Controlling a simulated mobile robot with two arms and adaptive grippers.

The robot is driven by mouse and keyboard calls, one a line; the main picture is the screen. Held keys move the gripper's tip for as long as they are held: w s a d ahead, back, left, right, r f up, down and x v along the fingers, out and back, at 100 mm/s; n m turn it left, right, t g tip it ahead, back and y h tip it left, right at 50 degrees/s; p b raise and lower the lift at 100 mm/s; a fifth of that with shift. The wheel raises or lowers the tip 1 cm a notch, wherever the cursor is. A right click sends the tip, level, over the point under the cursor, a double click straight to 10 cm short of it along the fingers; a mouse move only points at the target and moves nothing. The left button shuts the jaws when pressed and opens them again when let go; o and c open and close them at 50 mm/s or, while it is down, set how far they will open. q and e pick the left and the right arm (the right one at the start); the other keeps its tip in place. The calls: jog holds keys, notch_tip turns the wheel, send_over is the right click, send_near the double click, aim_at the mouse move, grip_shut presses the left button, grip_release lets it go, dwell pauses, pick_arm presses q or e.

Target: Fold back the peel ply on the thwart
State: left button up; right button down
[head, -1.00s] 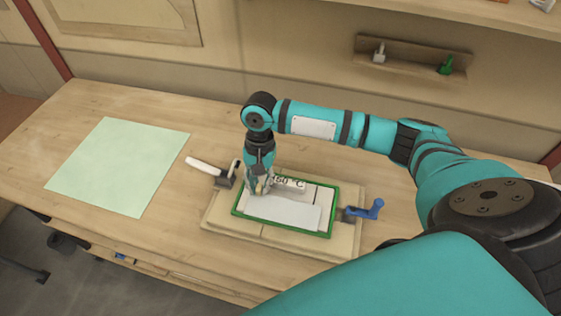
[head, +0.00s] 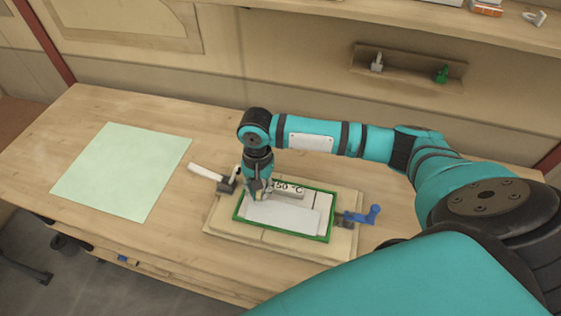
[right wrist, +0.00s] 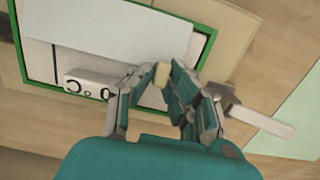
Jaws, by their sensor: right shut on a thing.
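A white sheet, apparently the peel ply (head: 282,215), lies inside a green rectangular frame (head: 285,239) on a pale wooden mould board (head: 232,238). The thwart under it cannot be made out. My right gripper (head: 259,193) points down at the left end of the frame. In the right wrist view its fingers (right wrist: 160,85) are closed on a small cream-coloured tab (right wrist: 162,74) at the sheet's edge. Whether the tab is joined to the sheet is unclear. The sheet also shows in the right wrist view (right wrist: 110,28). My left gripper is out of view.
A white block with a °C readout (head: 290,189) sits in the frame behind the sheet. A white-handled clamp (head: 207,172) stands left, a blue-handled clamp (head: 372,215) right. A pale green sheet (head: 122,170) lies on the bench's left. A small wall rack (head: 408,70) is behind.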

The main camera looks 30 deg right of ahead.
jog(key=shift+s+a+r+t+h+p, duration=0.15)
jog(key=shift+r+t+h+p, duration=0.2)
jog(key=shift+p, duration=0.5)
jog(key=shift+s+a+r+t+h+p, duration=0.4)
jog(key=shift+h+p, duration=0.25)
jog(key=shift+p, duration=0.9)
jog(key=shift+a+t+p, duration=0.1)
jog(key=shift+t+p, duration=0.15)
jog(key=shift+p, duration=0.05)
